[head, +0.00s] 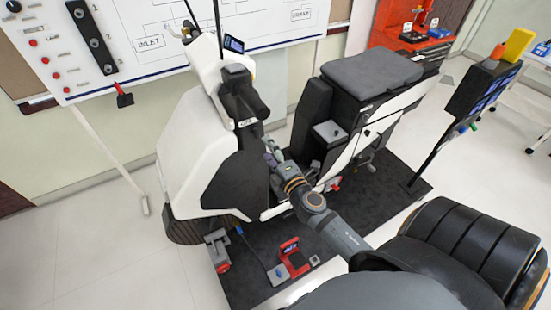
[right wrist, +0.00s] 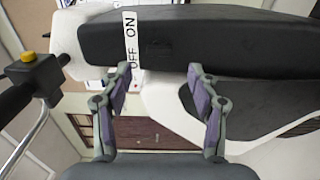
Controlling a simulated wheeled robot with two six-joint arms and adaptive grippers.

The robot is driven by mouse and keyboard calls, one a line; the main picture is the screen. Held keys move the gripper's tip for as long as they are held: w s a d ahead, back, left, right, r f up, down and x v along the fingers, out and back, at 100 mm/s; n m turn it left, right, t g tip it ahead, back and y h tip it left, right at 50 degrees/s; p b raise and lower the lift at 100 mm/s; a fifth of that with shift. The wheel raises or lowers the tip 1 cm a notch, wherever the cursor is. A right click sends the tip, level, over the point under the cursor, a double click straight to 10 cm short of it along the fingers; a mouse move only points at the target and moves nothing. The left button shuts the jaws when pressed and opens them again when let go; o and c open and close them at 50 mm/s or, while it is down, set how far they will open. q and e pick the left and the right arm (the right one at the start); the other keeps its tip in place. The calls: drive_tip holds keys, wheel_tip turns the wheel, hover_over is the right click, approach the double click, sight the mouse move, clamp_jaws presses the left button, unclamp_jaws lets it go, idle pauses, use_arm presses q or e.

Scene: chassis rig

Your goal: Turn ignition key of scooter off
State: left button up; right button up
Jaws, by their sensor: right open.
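The scooter (head: 195,135), white and black, stands on a dark mat. A small white label (head: 246,122) sits on its dark steering panel. In the right wrist view the label (right wrist: 131,42) reads OFF and ON on a black panel (right wrist: 200,45). I cannot make out the ignition key itself in either view. My right gripper (head: 272,158) is in front of the steering panel, below the label. In the right wrist view its two fingers (right wrist: 160,76) are spread apart with nothing between them, just short of the black panel. My left gripper is not in view.
A handlebar grip with a yellow button (right wrist: 28,58) is at the left of the wrist view. The scooter seat (head: 372,73) is right of the steering column. A red stand (head: 289,245) lies on the mat (head: 245,290). A screen stand (head: 483,92) is at right.

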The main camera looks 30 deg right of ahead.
drive_tip(key=s, duration=0.5)
drive_tip(key=shift+a, duration=0.15)
drive_tip(key=shift+f, duration=0.1)
